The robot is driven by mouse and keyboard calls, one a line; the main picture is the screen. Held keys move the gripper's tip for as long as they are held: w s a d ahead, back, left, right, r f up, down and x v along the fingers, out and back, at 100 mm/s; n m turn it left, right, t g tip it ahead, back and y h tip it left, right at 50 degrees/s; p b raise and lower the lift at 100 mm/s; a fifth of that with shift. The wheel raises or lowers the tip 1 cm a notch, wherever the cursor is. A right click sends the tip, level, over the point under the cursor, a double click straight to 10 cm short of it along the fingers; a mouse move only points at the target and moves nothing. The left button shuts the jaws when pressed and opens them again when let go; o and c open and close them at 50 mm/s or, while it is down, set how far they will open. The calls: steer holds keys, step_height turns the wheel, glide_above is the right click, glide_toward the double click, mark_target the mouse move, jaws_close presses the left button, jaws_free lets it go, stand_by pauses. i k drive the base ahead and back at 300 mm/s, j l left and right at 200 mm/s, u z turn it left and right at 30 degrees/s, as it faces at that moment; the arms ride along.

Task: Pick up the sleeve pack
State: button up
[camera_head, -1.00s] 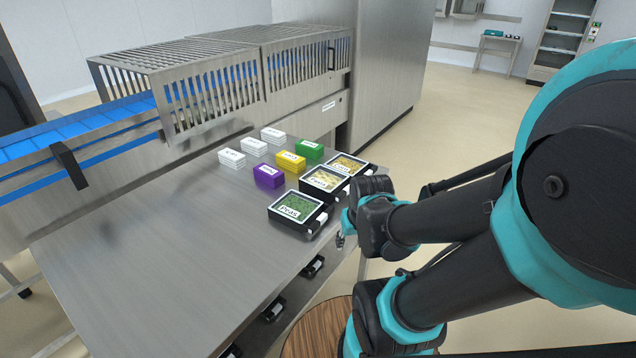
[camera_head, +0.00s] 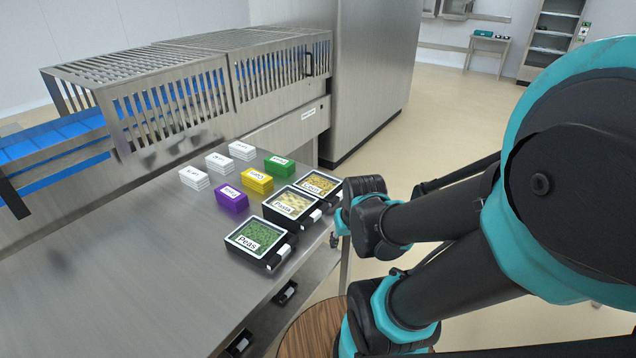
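Three small coloured packs with white labels stand on the steel table: a purple pack (camera_head: 231,199), a yellow pack (camera_head: 257,181) and a green pack (camera_head: 279,166). Three white stacked packs with labels stand left of them: a near one (camera_head: 195,178), a middle one (camera_head: 219,163) and a far one (camera_head: 242,151). The labels are too small to read surely, so I cannot tell which is the sleeve pack. My gripper (camera_head: 335,241) is at the table's right edge, right of the packs and touching none that I can see. It is mostly hidden behind my arm, and its opening does not show.
Black trays labelled Peas (camera_head: 282,246) and Pasta (camera_head: 298,221), plus a third yellow-filled tray (camera_head: 325,197), line the table's right edge. A sealer with a barred guard (camera_head: 170,100) and blue belt (camera_head: 62,135) stands behind. The table's near left (camera_head: 120,270) is clear.

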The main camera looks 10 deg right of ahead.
mark_target(261, 183)
steer(key=i+l, duration=0.1)
steer(key=l, duration=0.25)
steer(key=i+l, duration=0.15)
steer(key=l, duration=0.2)
steer(key=i+l, duration=0.1)
steer(key=l, duration=0.25)
steer(key=i+l, duration=0.15)
steer(key=l, duration=0.25)
steer(key=i+l, duration=0.1)
steer(key=l, duration=0.25)
steer(key=i+l, duration=0.15)
steer(key=l, duration=0.2)
steer(key=i+l+u, duration=0.1)
steer(key=u, duration=0.35)
steer(key=i+l+u, duration=0.1)
steer(key=u, duration=0.4)
steer(key=l+u, duration=0.2)
steer(key=u, duration=0.25)
steer(key=i+u, duration=0.1)
steer(key=i, duration=0.25)
